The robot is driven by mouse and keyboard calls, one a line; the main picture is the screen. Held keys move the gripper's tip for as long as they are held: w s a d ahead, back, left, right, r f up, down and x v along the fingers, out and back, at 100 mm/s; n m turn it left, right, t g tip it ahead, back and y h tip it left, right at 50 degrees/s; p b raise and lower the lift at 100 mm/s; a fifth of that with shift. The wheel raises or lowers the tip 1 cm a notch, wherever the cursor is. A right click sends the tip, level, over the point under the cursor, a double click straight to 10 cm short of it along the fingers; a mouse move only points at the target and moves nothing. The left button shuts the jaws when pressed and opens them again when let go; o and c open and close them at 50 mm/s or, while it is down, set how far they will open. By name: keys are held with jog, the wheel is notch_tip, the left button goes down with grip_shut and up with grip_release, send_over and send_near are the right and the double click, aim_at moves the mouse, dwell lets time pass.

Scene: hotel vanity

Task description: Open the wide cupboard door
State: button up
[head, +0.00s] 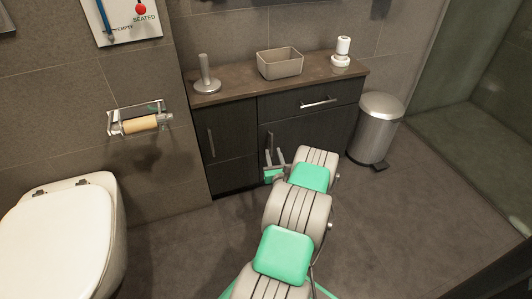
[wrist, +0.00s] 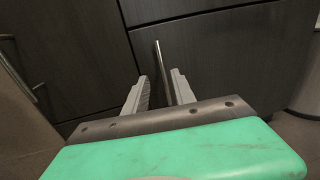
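The wide cupboard door (head: 325,132) is dark wood, sits below the drawer and looks shut. Its lower part is hidden behind my arm in the head view. In the wrist view the door (wrist: 235,65) fills the area ahead of me. Its upright metal bar handle (wrist: 161,62) is near the door's left edge. My gripper (head: 275,158) is at the handle, with its fingers pointing toward the door. In the wrist view my gripper (wrist: 160,88) is open, with the handle running between the two fingers, nearer the right one. I cannot tell whether a finger touches it.
A narrow door with its own handle (head: 211,142) is to the left, and a drawer handle (head: 318,103) is above. A pedal bin (head: 378,128) stands right of the cabinet. A toilet (head: 62,235) is at left. The floor (head: 430,225) at right is clear.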

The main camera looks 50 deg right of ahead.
aim_at(271, 152)
jog(key=b+x, duration=0.1)
jog(key=x, duration=0.6)
jog(key=shift+d+b, duration=0.3)
jog(key=shift+d, duration=0.1)
jog(key=shift+c, duration=0.4)
grip_shut()
dwell(0.5)
